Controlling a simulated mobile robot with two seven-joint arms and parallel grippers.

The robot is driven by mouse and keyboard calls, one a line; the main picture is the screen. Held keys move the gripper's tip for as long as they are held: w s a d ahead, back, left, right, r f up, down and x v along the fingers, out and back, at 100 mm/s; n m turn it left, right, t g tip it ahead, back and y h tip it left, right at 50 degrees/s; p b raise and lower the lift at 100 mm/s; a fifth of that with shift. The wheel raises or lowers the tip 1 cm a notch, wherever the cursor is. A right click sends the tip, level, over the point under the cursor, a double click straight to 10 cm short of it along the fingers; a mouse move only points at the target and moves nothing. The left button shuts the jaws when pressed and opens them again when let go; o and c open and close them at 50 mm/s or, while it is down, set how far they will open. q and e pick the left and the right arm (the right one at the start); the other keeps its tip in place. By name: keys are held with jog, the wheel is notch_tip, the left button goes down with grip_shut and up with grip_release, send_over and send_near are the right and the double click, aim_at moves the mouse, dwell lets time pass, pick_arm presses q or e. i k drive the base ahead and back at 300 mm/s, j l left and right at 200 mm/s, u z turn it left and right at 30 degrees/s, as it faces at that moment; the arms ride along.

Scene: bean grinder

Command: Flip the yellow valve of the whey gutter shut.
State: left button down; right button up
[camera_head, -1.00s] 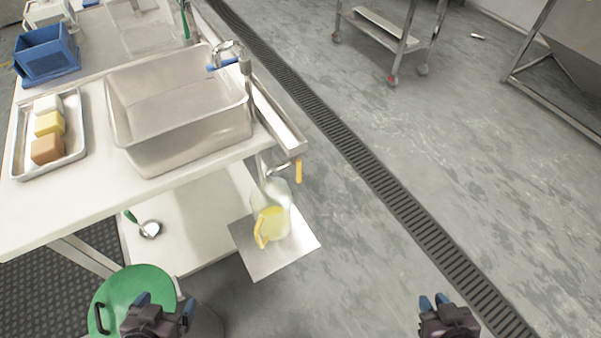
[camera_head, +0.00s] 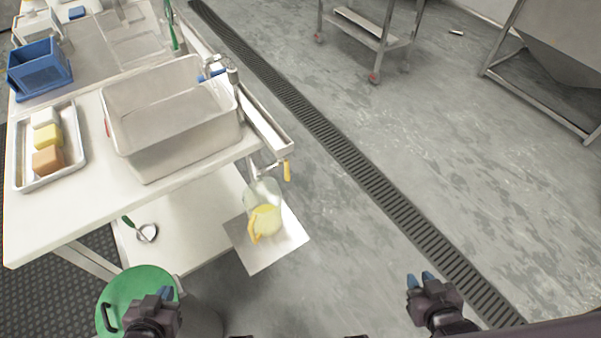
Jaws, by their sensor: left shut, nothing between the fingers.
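The yellow valve handle (camera_head: 287,170) hangs down at the near end of the steel whey gutter (camera_head: 268,130), along the table's right edge. Below the spout, a clear jug (camera_head: 263,208) with yellowish liquid and a yellow handle stands on a metal plate (camera_head: 290,240). My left gripper (camera_head: 166,294) is shut and empty, in front of the green lid at the lower left, well away from the valve. My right gripper (camera_head: 421,279) is at the lower right, also far from the valve. I cannot tell whether its close fingertips touch.
A steel basin (camera_head: 180,150), a tray (camera_head: 76,165) of blocks and a blue crate (camera_head: 38,66) stand on the table (camera_head: 100,205). A green-lidded bin (camera_head: 135,285) is at the lower left. The floor right of the gutter is open, crossed by a drain grate (camera_head: 370,180).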

aim_at(287, 174)
jog(key=i+l+u, duration=0.2)
jog(key=l, duration=0.5)
jog(key=l+u, duration=0.25)
jog(key=l, duration=0.45)
jog(key=k+l+u, duration=0.2)
jog(key=l, duration=0.55)
jog(key=l+u, duration=0.25)
jog(key=l, duration=0.5)
jog(key=k+l+u, duration=0.2)
jog(key=l, duration=0.5)
jog(key=i, duration=0.1)
